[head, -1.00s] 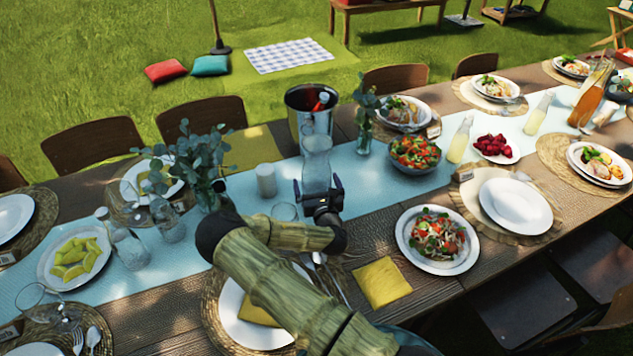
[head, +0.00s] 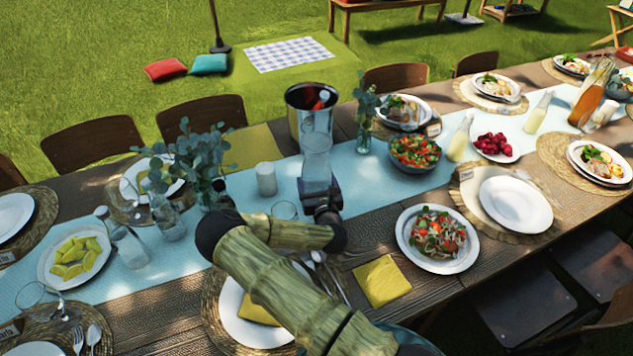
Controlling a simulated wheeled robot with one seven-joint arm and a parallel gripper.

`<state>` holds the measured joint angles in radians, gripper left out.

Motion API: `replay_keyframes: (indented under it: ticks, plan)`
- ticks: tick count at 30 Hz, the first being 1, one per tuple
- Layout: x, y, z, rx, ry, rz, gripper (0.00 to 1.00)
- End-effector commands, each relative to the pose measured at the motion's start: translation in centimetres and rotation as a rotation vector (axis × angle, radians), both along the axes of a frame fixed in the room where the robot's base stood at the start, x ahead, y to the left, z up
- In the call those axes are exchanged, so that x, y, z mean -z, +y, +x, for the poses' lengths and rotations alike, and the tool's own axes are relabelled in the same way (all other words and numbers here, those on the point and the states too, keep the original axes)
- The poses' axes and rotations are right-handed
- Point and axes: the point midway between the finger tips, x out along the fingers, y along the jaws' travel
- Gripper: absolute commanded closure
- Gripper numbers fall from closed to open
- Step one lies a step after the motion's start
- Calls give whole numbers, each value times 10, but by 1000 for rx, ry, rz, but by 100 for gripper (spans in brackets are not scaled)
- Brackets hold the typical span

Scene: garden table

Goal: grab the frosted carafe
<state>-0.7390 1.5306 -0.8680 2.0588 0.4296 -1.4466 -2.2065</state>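The frosted carafe (head: 316,160) stands upright near the middle of the table, on the pale blue runner, in front of the metal bucket. My gripper (head: 319,188) is at the lower part of the carafe, on its near side. Its fingers are drawn in against the carafe and look shut on it. The gripper and wrist hide the carafe's base, so I cannot tell whether it touches the table.
A metal bucket (head: 309,108) stands close behind the carafe. A white candle (head: 266,179) and a clear glass (head: 285,210) are to its left. A bud vase (head: 364,130) and a salad bowl (head: 415,153) stand to its right. A salad plate (head: 437,266) lies front right.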

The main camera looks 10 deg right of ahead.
Motion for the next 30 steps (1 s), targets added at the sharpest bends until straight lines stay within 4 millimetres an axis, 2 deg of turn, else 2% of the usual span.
replay_keyframes:
  ticks: [14,30]
  plan:
    - [-13,0,1,-1,-4,1,73]
    - [-59,0,1,0,-6,0,73]
